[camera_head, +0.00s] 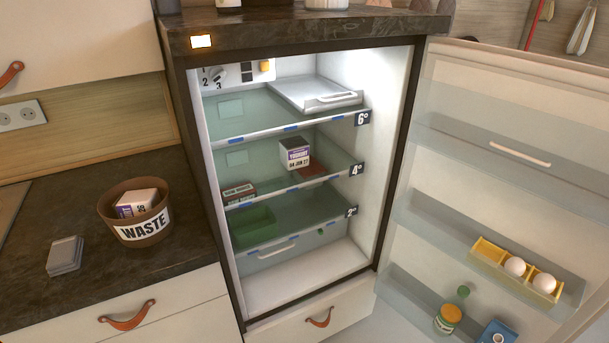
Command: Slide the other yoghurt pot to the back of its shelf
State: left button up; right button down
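One yoghurt pot (295,153), white with a purple label band and a printed date, stands upright on the middle fridge shelf (334,166), the one tagged 4°. A similar white and purple pot (136,203) sits in the brown round bin (142,232) labelled WASTE on the left counter. Neither of my grippers shows in the head view.
The fridge door (510,150) stands wide open at right, with an egg holder (516,268) and a jar (447,319). A dark red pack (238,193) and a reddish flat item (312,171) share the middle shelf. A green box (253,227) is below.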

aim_at(294, 151)
jog(key=z, duration=0.3)
jog(key=i, duration=1.25)
jog(key=u, duration=0.7)
